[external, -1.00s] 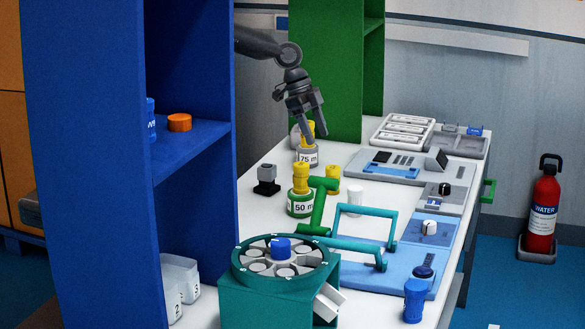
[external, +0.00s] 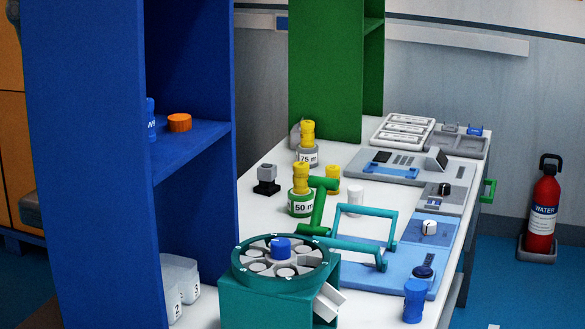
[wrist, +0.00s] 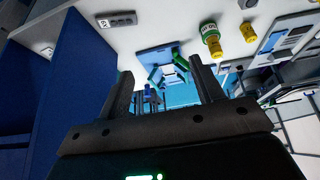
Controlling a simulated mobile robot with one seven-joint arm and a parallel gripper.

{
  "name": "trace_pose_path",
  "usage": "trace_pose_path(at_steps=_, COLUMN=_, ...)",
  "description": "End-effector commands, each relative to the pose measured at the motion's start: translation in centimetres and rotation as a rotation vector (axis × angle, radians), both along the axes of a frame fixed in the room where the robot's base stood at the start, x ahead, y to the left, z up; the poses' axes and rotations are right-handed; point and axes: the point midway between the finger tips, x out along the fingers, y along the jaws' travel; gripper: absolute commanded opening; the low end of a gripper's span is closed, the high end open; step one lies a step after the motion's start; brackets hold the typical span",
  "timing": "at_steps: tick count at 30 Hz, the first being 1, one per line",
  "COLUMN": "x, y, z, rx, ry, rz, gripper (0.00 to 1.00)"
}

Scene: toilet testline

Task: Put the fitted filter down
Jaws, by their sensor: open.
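In the external view, a yellow piece (external: 300,176) sits upright on the green-banded bottle (external: 300,204) marked 50 m. Another yellow piece (external: 307,132) sits on the grey-banded bottle (external: 307,157) marked 75 m. I cannot tell which of these is the fitted filter. My gripper (wrist: 162,75) shows only in the wrist view, open, with nothing between its fingers. There the green-banded bottle (wrist: 209,31) and a yellow piece (wrist: 248,33) lie beyond the right finger, apart from it.
A teal carousel (external: 280,262) stands at the table's front, with a blue device with a teal handle (external: 365,212) behind it. A blue shelf (external: 190,150) rises at the left and a green shelf (external: 325,75) at the back. The white tabletop (external: 262,212) has free room at its left.

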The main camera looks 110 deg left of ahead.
Motion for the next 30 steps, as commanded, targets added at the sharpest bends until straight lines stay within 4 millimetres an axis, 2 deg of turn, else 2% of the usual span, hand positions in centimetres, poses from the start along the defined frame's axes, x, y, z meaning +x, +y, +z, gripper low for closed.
trace_pose_path(at_steps=1, x=-2.0, y=-0.4, z=-0.4, rx=0.003, ry=-0.008, rz=0.002, gripper=0.61)
trace_pose_path(at_steps=6, x=-7.1, y=-1.3, z=-2.3, rx=0.011, ry=-0.022, rz=0.021, gripper=0.61)
trace_pose_path(at_steps=11, x=-9.9, y=-1.5, z=-3.8, rx=0.017, ry=-0.030, rz=0.034, gripper=0.61)
trace_pose_path(at_steps=16, x=-10.7, y=-1.6, z=-4.4, rx=0.019, ry=-0.031, rz=0.039, gripper=0.61)
trace_pose_path(at_steps=30, x=-10.7, y=-1.6, z=-4.3, rx=0.019, ry=-0.031, rz=0.039, gripper=0.61)
